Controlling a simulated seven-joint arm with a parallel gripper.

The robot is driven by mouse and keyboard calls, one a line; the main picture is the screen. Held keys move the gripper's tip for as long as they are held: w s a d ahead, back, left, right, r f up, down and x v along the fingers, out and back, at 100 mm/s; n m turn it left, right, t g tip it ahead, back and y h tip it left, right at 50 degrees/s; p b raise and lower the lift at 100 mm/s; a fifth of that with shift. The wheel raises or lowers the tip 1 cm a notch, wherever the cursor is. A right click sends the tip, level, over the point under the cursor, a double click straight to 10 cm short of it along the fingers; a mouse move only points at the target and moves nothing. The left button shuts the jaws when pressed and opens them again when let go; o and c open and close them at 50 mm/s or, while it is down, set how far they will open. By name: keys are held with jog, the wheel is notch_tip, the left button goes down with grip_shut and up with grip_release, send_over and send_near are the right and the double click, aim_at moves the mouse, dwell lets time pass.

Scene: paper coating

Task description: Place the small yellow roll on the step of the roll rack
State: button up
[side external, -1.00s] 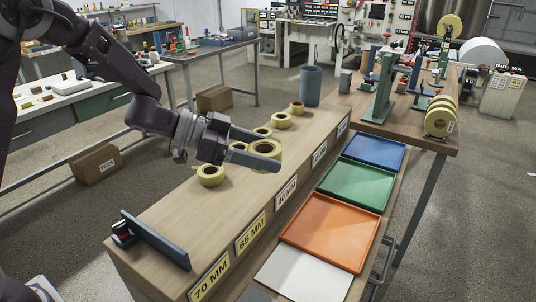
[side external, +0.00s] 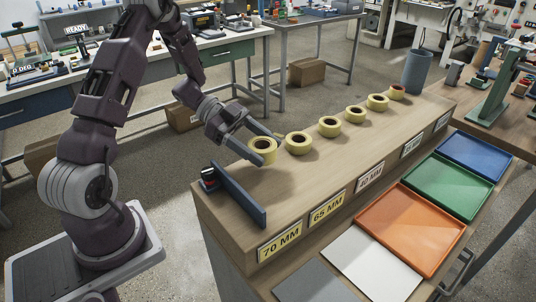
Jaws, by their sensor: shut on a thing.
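My gripper (side external: 262,147) is shut on a yellow roll (side external: 265,157), its fingers on either side of the roll.
A dark blue end stop (side external: 238,195) stands at the rack's near left end, close to my gripper. Orange (side external: 412,228), green (side external: 448,188) and blue (side external: 475,157) trays lie along the front right. A grey cylindrical bin (side external: 417,72) stands behind the far end.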

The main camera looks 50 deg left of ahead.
jog(key=shift+f, duration=1.5)
jog(key=shift+f, duration=0.15)
jog(key=o, duration=1.4)
